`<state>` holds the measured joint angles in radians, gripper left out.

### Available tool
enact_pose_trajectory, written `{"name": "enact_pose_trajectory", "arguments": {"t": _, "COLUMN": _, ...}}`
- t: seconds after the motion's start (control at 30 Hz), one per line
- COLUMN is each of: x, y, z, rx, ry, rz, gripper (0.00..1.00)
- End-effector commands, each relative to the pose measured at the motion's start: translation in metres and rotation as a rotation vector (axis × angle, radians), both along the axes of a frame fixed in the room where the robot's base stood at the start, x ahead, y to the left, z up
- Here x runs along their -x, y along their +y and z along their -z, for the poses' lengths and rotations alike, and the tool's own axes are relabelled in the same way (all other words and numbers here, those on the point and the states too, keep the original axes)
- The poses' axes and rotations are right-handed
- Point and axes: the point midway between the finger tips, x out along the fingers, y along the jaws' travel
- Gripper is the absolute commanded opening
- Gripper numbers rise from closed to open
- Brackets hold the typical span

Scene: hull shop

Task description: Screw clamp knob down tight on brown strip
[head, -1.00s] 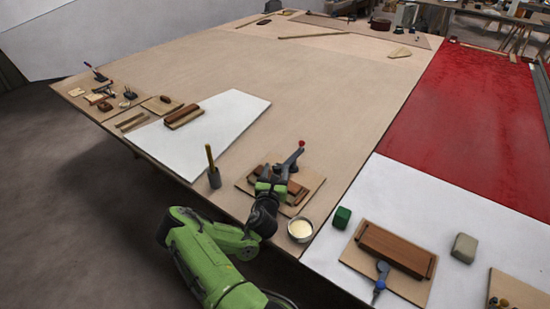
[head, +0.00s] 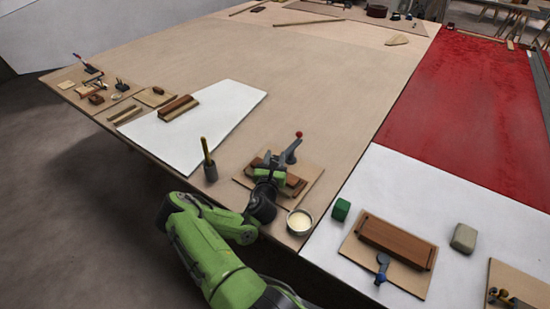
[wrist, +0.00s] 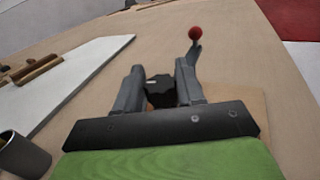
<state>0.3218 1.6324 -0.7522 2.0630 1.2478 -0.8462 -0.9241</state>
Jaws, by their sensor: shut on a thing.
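My gripper (wrist: 160,84) is shut on a dark, lobed clamp knob (wrist: 160,92), which sits between its two grey fingers in the wrist view. In the head view my gripper (head: 268,166) is over the clamp's wooden board (head: 309,177), and the knob is hidden there. The grey clamp lever with its red ball (head: 298,134) rises just behind the fingers; the red ball also shows in the wrist view (wrist: 195,32). A brown strip (head: 292,181) lies on the board, partly covered by my gripper. Whether the knob presses on it cannot be seen.
A pot with a yellow-handled tool (head: 210,172) stands left of the board. A bowl of cream-coloured stuff (head: 300,221) is in front. A green block (head: 341,209) and a second clamp board (head: 352,250) are to the right. Bare table lies behind.

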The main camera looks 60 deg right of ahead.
Motion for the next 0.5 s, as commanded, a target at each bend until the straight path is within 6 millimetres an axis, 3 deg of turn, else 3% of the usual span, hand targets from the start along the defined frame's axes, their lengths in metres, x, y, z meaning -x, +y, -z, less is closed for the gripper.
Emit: {"name": "enact_pose_trajectory", "arguments": {"t": 0.5, "x": -0.0022, "y": 0.0008, "z": 0.0007, "rx": -0.004, "ry": -0.004, "rz": 0.302, "gripper": 0.07}}
